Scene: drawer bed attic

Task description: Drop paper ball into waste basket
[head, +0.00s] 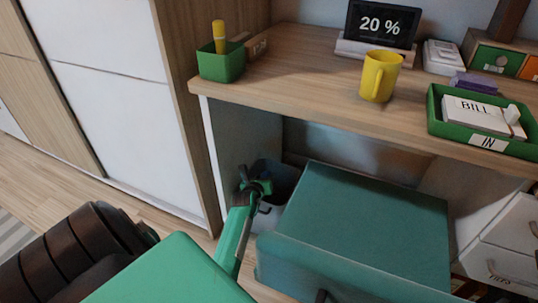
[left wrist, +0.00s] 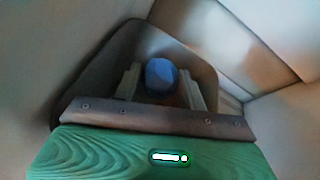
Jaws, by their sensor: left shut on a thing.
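My left gripper (head: 262,187) reaches down at the opening of the waste basket (head: 287,174), in the gap under the desk. In the left wrist view, my left gripper (left wrist: 162,84) is shut on a round, blue-looking paper ball (left wrist: 161,76). The grey waste basket (left wrist: 196,63) shows behind and around the ball, with its open top facing the camera. The ball cannot be made out clearly in the head view. How deep the fingertips sit relative to the rim is hard to tell. My right gripper is not in view.
A wardrobe (head: 120,110) is at the left.

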